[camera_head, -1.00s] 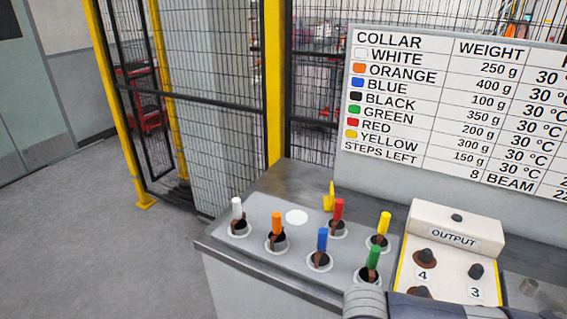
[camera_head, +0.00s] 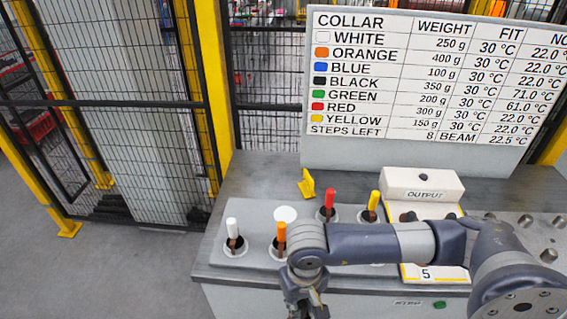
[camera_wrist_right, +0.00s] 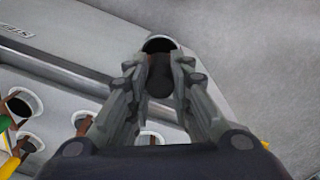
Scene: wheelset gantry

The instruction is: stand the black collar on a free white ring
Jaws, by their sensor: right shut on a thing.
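My right gripper (camera_head: 305,300) hangs in front of the grey console, low in the head view. In the right wrist view the gripper (camera_wrist_right: 158,72) is shut on a dark piece (camera_wrist_right: 159,80), seemingly the black collar; its colour is partly shadowed. A black round shape with a pale rim shows just beyond the fingertips; I cannot tell whether it belongs to the piece. White-rimmed sockets hold the white (camera_head: 232,231), orange (camera_head: 281,235), red (camera_head: 329,199) and yellow (camera_head: 374,200) pegs. My left gripper is out of view.
A yellow wedge (camera_head: 307,185) stands behind the pegs, below the chart board (camera_head: 420,85). A mesh fence (camera_head: 105,55) stands at left. Grey floor is clear there.

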